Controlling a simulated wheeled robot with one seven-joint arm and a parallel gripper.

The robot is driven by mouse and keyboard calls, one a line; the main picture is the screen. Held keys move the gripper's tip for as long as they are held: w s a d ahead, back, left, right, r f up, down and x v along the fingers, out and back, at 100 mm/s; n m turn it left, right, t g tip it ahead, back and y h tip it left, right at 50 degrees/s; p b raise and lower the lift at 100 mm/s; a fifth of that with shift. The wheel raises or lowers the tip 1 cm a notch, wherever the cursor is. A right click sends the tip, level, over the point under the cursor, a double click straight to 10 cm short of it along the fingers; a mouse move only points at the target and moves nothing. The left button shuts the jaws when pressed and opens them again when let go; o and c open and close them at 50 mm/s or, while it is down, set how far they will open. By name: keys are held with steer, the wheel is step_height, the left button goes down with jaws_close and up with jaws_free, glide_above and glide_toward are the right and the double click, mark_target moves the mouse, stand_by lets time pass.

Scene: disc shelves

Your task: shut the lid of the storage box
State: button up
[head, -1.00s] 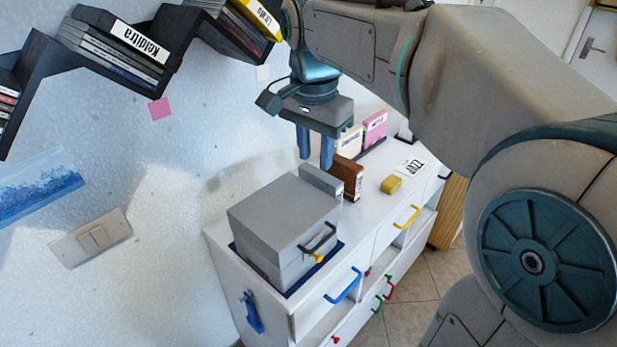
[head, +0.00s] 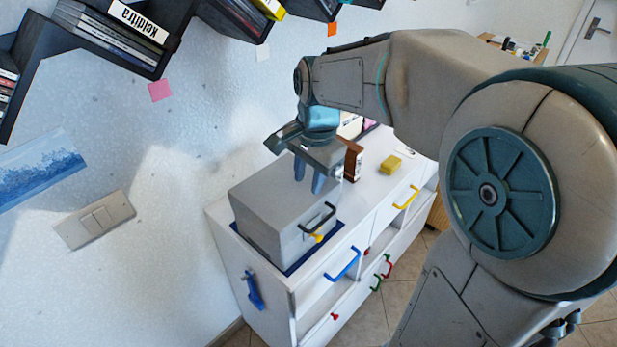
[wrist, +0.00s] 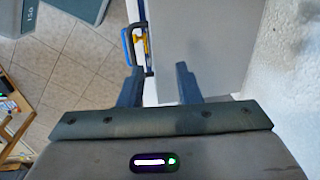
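The grey storage box (head: 262,222) stands on the left end of the white cabinet in the head view. Its lid (head: 265,190) looks flat and level on the body, with no gap that I can see. A black handle (head: 318,219) and a yellow latch (head: 317,238) are on its front. My gripper (head: 309,178) points down at the lid's far right part, fingers apart and empty; I cannot tell whether they touch it. In the wrist view, a grey surface of the box (wrist: 205,45) lies beyond my open fingers (wrist: 158,85).
The box sits on a dark blue mat (head: 297,266). A brown case (head: 352,160) and a yellow block (head: 391,164) are on the white cabinet (head: 365,208) to the right. Coloured drawer handles stick out in front. Dark disc shelves (head: 165,40) hang on the wall above.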

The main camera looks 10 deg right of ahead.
steer(key=shift+f, duration=0.4)
jaws_close()
steer(key=c, duration=0.7)
jaws_free()
steer(key=o, duration=0.7)
step_height(320, 180, up, 14)
steer(key=s+d, duration=0.1)
steer(key=shift+s, duration=0.2)
